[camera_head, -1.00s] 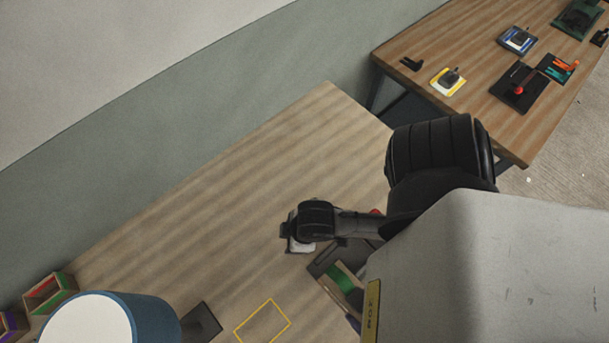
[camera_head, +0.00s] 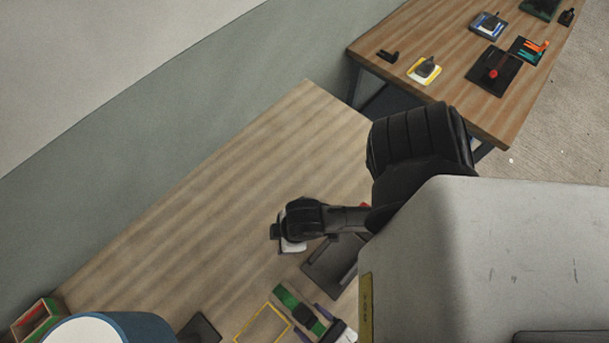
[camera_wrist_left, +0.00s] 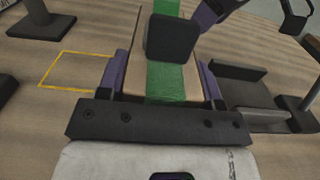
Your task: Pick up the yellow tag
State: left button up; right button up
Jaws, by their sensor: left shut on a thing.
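My left gripper (camera_head: 317,323) is low in the head view, its purple fingers either side of a green strip with a dark block on it (camera_head: 291,297). The exact contact is hard to see. A thin yellow rectangle outline (camera_head: 250,320) lies on the near table just left of the strip; it also shows in the wrist view (camera_wrist_left: 62,56). I cannot make out a separate yellow tag on the near table.
A dark tray (camera_head: 325,268) lies right of the strip. A blue and white cylinder (camera_head: 95,330) and an open coloured box (camera_head: 38,318) stand at lower left. A yellow-edged plate (camera_head: 414,75) is on the far table. The near table's upper middle is clear.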

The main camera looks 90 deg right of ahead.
pick_arm(q)
jog(key=shift+f, duration=0.6)
jog(key=shift+f, duration=0.1)
jog(key=shift+f+b, duration=0.15)
jog(key=shift+b, duration=0.15)
jog(key=o, duration=1.1)
jog(key=shift+o, duration=0.2)
